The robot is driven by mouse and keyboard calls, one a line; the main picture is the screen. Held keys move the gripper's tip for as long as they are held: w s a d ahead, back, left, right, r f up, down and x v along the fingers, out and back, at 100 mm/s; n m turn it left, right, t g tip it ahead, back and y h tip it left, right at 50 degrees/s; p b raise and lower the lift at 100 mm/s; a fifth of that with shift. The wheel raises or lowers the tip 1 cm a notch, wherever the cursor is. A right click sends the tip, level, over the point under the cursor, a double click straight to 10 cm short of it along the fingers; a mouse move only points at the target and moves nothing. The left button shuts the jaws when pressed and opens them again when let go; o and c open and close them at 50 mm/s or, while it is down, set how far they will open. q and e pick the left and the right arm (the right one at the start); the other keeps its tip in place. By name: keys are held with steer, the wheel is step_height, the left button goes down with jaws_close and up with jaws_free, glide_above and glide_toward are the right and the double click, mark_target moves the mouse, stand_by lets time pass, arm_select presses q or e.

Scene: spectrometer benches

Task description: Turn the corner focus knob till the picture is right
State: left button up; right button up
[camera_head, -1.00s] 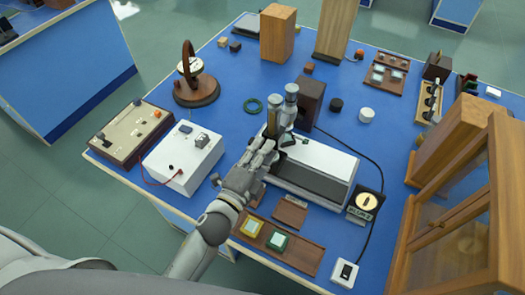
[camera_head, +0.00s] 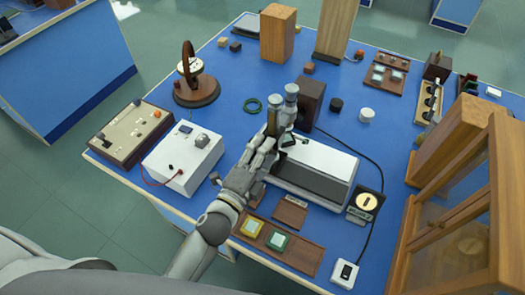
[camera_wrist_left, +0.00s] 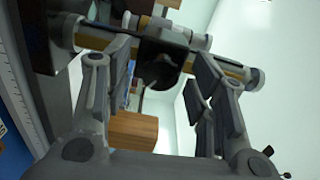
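A spectrometer with a white and dark grey box body (camera_head: 318,165) stands on the blue bench, with grey and brass tubes (camera_head: 290,100) at its left end. My left gripper (camera_head: 272,143) is at this tube end. In the left wrist view, a dark round knob (camera_wrist_left: 160,65) lies between and beyond the two fingers of my left gripper (camera_wrist_left: 162,75). The fingers are apart, with gaps beside the knob, and I cannot tell whether they touch it. A small black-framed display (camera_head: 366,201) right of the spectrometer shows a pale disc with a dark mark. My right gripper is not in view.
A white power box (camera_head: 184,158) and a brown-edged control panel (camera_head: 131,132) stand left of my arm. A wooden tray (camera_head: 308,257) with yellow and green squares lies in front. A wooden cabinet (camera_head: 445,210) stands right. A black cable runs to a white switch box (camera_head: 344,273).

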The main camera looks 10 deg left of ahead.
arm_select(q)
steer(key=shift+s, duration=0.15)
steer(key=v, duration=1.1)
steer(key=shift+s, duration=0.4)
steer(key=shift+a, duration=0.15)
